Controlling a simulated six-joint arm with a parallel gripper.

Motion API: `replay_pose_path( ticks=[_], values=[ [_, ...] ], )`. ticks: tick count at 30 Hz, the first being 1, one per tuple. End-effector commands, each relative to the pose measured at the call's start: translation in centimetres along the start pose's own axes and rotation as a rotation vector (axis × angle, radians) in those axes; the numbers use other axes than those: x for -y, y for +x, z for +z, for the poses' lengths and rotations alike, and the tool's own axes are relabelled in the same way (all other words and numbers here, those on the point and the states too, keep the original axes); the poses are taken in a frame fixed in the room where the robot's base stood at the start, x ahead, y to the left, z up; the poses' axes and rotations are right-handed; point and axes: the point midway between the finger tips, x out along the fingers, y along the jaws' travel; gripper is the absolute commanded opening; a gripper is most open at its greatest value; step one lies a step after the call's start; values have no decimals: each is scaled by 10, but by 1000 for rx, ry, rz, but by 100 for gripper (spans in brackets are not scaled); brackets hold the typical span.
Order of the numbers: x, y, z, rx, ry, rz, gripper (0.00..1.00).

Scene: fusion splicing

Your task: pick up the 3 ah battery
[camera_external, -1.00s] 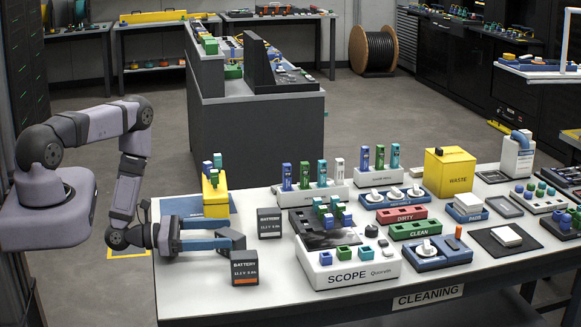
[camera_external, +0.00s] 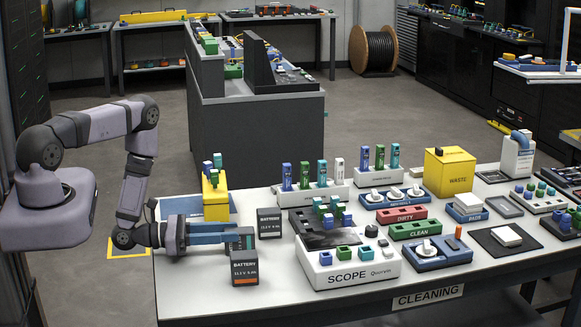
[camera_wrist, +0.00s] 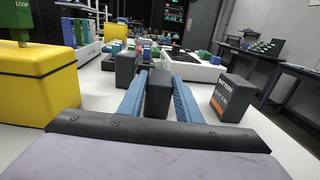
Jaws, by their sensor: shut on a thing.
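My gripper (camera_wrist: 159,98) is low over the left part of the white table, its two blue fingers closed on the sides of a dark battery (camera_wrist: 158,97). The held battery's label does not show, so I cannot read its capacity. In the external view my gripper (camera_external: 238,240) mostly hides this battery. A second dark battery (camera_external: 269,223) stands upright just beyond the fingers, apart from them. A third battery with an orange stripe (camera_external: 245,269) stands at the near side; it shows on the right in the wrist view (camera_wrist: 232,98). Its capacity figure is too small to read surely.
A yellow block with connectors (camera_external: 215,195) stands behind my gripper. The white SCOPE box (camera_external: 345,268) and connector racks (camera_external: 310,192) fill the table to the right. The near left table corner (camera_external: 190,285) is clear.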

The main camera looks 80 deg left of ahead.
Motion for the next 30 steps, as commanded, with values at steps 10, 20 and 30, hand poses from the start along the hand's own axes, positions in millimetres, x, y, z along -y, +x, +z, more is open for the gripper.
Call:
replay_pose_path(
  ticks=[10, 20, 30],
  values=[
    [0, 0, 3, 0, 1, 0, 0],
    [0, 0, 31, 2, 2, 0, 0],
    [0, 0, 78, 2, 2, 0, 0]
  ],
)
